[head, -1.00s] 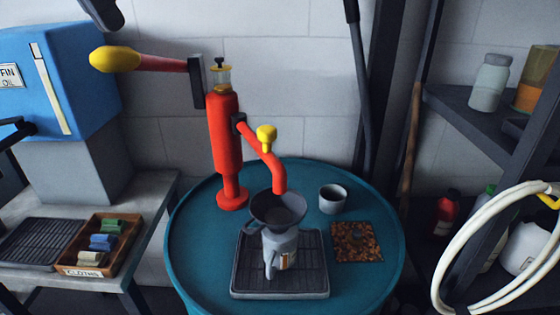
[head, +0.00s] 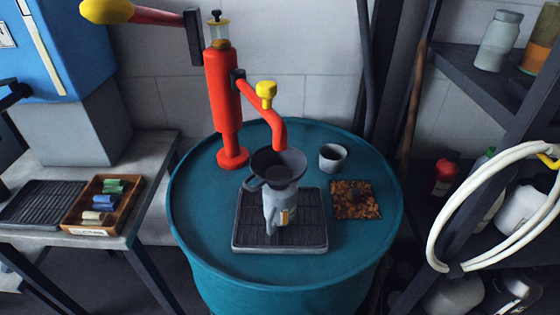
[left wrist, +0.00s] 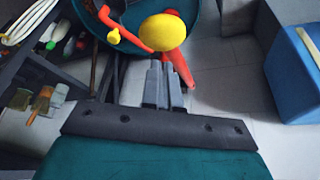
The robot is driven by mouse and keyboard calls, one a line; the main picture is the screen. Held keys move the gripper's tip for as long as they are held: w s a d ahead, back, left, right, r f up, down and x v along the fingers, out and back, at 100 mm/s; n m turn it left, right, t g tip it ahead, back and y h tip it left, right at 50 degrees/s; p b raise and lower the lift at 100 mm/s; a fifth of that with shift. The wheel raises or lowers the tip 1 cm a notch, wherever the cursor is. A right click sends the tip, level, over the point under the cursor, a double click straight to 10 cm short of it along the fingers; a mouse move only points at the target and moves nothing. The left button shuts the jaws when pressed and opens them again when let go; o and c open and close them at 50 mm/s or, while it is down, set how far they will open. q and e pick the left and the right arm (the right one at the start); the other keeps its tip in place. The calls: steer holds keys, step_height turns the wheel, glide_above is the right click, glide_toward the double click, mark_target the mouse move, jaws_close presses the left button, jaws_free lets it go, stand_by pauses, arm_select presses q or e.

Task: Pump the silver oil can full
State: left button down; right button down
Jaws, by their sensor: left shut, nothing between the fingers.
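The silver oil can (head: 278,212) stands upright on a dark ribbed drip tray (head: 240,240), with a dark funnel (head: 279,168) in its top. The red pump (head: 223,95) stands behind it on the teal drum (head: 195,245). The pump's curved spout (head: 272,128) ends over the funnel. Its lever (head: 155,15) reaches left to a yellow grip (head: 105,10). My left gripper (left wrist: 161,68) is shut and empty in the left wrist view, close to the yellow grip (left wrist: 163,32); contact cannot be told. The oil level in the can is hidden. My right gripper is not in view.
A small grey cup (head: 333,157) and a brown speckled square (head: 355,199) sit on the drum. A cloth box (head: 75,215) and blue tank (head: 65,45) are at left. Shelves (head: 480,85) and a coiled white hose (head: 440,220) are at right.

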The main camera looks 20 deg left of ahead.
arm_select(q)
steer(key=shift+r, duration=2.55)
steer(key=shift+s+f, duration=0.1)
